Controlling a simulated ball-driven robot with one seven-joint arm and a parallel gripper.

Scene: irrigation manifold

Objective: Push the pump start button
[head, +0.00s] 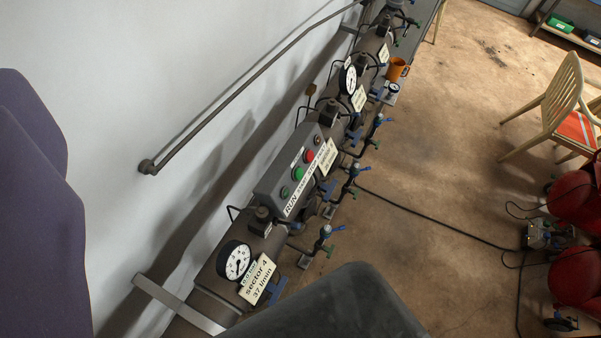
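A grey control box (272,187) sits on the pipe manifold, left of the picture's middle, tilted in view. Its face carries a large green button (299,174), a red button (310,156) and a smaller green round part (284,191). A small dark round part (318,140) is at its far end. A white label reading RUN is at its near end; the other lettering is too small to read. No gripper fingers can be made out, and nothing touches the buttons. Dark, smooth parts of my own body fill the left edge and bottom.
A gauge (236,261) and a sector 4 sign (257,279) are nearest. Blue-handled valves stick out along the manifold's right side. An orange mug (397,69) stands farther along. A wall rail (245,90) runs at left.

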